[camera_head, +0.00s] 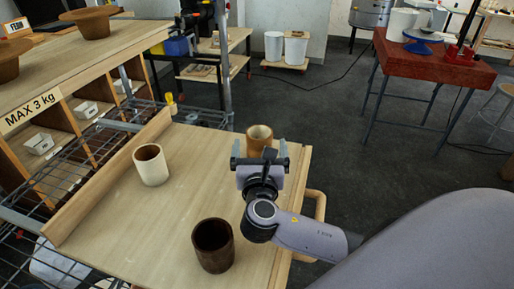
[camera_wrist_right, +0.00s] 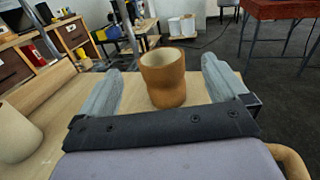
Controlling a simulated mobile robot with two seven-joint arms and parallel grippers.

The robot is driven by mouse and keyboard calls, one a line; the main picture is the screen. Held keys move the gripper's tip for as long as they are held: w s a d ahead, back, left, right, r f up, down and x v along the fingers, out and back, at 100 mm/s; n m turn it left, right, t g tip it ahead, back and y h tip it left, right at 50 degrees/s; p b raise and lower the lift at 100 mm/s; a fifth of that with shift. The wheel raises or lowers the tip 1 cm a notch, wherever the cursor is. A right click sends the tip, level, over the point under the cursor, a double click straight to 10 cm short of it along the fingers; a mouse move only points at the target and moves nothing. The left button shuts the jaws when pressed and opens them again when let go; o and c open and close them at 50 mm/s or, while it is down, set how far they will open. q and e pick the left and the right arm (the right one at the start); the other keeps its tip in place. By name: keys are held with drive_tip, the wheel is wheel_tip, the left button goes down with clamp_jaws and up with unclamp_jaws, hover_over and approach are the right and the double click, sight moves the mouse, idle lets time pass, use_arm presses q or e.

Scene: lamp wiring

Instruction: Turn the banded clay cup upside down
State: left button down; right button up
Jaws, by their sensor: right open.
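A tan-brown clay cup (camera_head: 259,136) with a narrowed waist stands upright near the far right corner of the wooden tabletop, its pale mouth facing up. I take it for the banded cup, though no band shows clearly. It also shows in the right wrist view (camera_wrist_right: 164,83), between and beyond the finger bases. My right gripper (camera_head: 260,153) is open, with one finger to each side of the cup; whether they touch it cannot be told. The gripper hides the cup's lower part in the head view. My left gripper is not in view.
A cream cup (camera_head: 151,165) stands at the left of the tabletop (camera_head: 190,190) and a dark brown cup (camera_head: 213,246) at the front. A wooden rail (camera_head: 108,178) edges the left side. The middle is clear. A shelf labelled MAX 3 kg (camera_head: 30,110) stands left.

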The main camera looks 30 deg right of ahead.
sight(259, 149)
wheel_tip(259, 149, down, 4)
drive_tip(key=shift+r, duration=0.15)
drive_tip(key=shift+w+d, duration=0.15)
drive_tip(key=shift+w, duration=0.05)
drive_tip(key=shift+x, duration=3.55)
drive_tip(key=c, duration=1.3)
drive_tip(key=shift+o, duration=0.2)
